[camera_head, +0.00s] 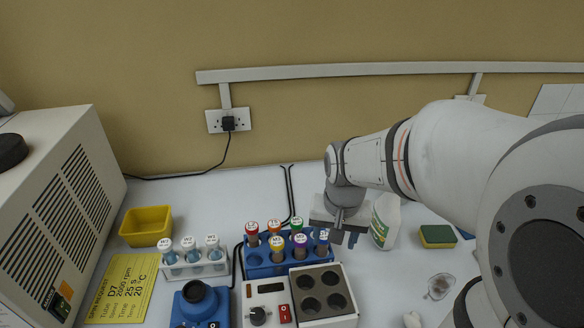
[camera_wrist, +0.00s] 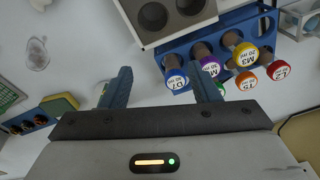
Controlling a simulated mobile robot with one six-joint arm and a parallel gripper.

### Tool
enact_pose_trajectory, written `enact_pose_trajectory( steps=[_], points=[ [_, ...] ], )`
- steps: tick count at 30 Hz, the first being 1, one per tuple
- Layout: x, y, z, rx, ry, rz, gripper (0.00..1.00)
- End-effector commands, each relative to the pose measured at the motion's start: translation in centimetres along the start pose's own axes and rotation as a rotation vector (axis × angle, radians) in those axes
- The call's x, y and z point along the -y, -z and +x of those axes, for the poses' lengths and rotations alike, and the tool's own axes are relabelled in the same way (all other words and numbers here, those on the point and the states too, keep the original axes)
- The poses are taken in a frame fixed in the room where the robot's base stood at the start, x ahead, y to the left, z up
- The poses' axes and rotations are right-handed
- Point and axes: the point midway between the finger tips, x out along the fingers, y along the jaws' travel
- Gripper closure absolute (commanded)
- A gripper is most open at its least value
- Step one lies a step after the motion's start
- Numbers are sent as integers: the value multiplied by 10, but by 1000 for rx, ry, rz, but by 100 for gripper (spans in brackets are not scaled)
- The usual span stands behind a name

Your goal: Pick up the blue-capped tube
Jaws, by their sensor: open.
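The blue-capped tube (camera_head: 322,241) stands upright at the right end of a blue rack (camera_head: 262,272), partly hidden by my gripper in the head view. In the wrist view its blue cap (camera_wrist: 176,80) appears between my fingers, nearer the right finger. My gripper (camera_head: 345,239) is open and empty, and in the head view its fingers point down just right of the blue-capped tube. It also shows in the wrist view (camera_wrist: 159,72). I cannot tell the height gap between fingers and cap.
Purple (camera_head: 300,242), yellow (camera_head: 277,243), green and red-capped tubes crowd the same rack. A heating block (camera_head: 345,316) stands in front, a white bottle (camera_head: 386,222) behind right, a sponge (camera_head: 437,236) farther right. A white tube rack (camera_head: 195,272) and yellow bin (camera_head: 146,227) are left.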

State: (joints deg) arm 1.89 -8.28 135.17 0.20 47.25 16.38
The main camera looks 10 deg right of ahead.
Motion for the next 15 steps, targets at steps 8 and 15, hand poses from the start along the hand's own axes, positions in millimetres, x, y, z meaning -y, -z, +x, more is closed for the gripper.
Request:
enact_pose_trajectory(
  steps=[8, 15],
  points=[
    [13, 41, 11, 77, -34, 204, 44],
    [15, 49, 25, 95, -45, 264, 44]
  ],
)
